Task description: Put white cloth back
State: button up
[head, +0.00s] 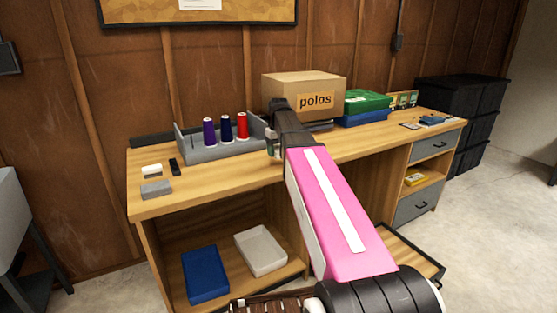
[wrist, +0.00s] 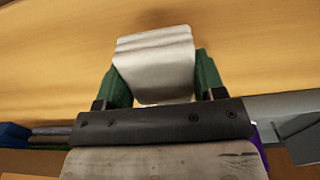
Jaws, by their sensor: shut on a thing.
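The white cloth (wrist: 154,65) shows in the wrist view as a pale, flat, folded piece between the green fingers of my gripper (wrist: 158,85). The gripper is shut on it, above the wooden desk top (wrist: 50,65). In the head view my gripper (head: 273,146) is over the middle of the desk, just right of the grey thread tray (head: 205,150) and in front of the cardboard box marked "polos" (head: 315,100). My arm and gripper hide the cloth there. I cannot tell whether the cloth touches the desk.
Spools (head: 226,128) stand in the tray. A small white block (head: 152,170), a grey block (head: 156,189) and a black piece (head: 174,166) lie at the left. Green and blue boxes (head: 366,103) stand right. Below are a blue bin (head: 205,273) and a white bin (head: 261,251).

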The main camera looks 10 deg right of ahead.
aim_at(279, 164)
jog(key=shift+w+f, duration=0.1)
jog(key=shift+f, duration=1.95)
jog(key=shift+f, duration=0.15)
jog(key=o, duration=0.9)
jog(key=shift+c, duration=0.2)
notch_tip(279, 164, up, 12)
jog(key=shift+r, duration=0.15)
